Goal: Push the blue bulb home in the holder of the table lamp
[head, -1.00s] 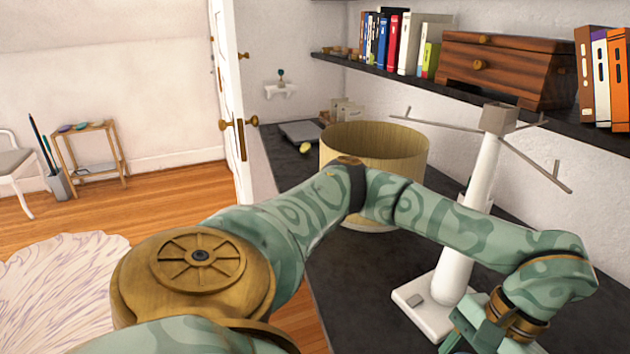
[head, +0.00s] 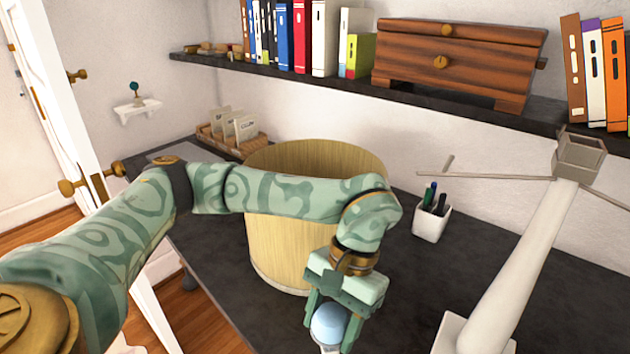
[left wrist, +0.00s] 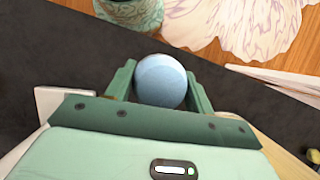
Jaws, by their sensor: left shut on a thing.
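The blue bulb (head: 328,324) is in my left gripper (head: 331,338), which is shut on it above the dark desk. In the left wrist view the round blue bulb (left wrist: 161,80) sits between the two green fingers. The table lamp has a white post (head: 520,270) and a grey square holder (head: 580,156) with thin spokes at its top. The holder is up and to the right of the bulb, well apart from it. I cannot see inside the holder. My right gripper is not in view.
A large yellowish shade (head: 275,240) stands on the desk (head: 400,285) behind my left arm. A white pen cup (head: 432,222) stands between shade and lamp. A shelf (head: 450,98) with books and a wooden chest (head: 455,60) runs above, close to the holder.

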